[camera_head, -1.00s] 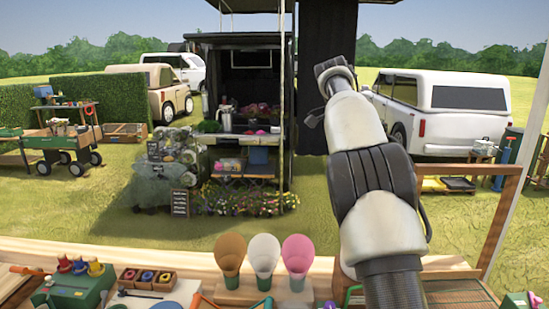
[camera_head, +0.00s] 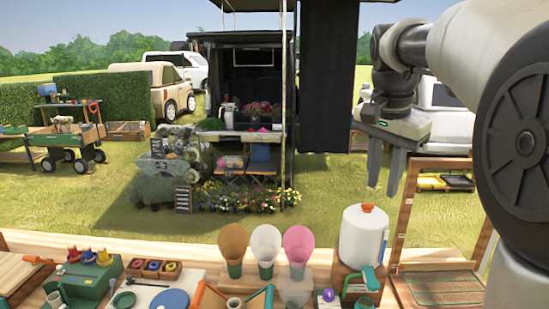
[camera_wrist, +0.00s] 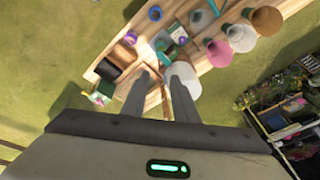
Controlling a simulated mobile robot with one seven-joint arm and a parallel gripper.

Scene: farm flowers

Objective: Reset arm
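My gripper (camera_head: 383,188) hangs with its fingers pointing down, right of centre in the head view, above the wooden table. Its two grey fingers are apart with nothing between them; the gap also shows in the wrist view (camera_wrist: 160,80). My arm bends in from the right edge of the head view and hides part of the scene there. A white container with an orange knob (camera_head: 363,240) stands on the table, lower than the fingers in the picture. It also shows just beyond the fingertips in the wrist view (camera_wrist: 186,72).
Brown, white and pink cones (camera_head: 265,248) stand mid-table. A green box with coloured pegs (camera_head: 78,283) is at left, beside a wooden tray of small pots (camera_head: 152,268). A wooden frame (camera_head: 405,215) stands at right. Open grass lies behind the table.

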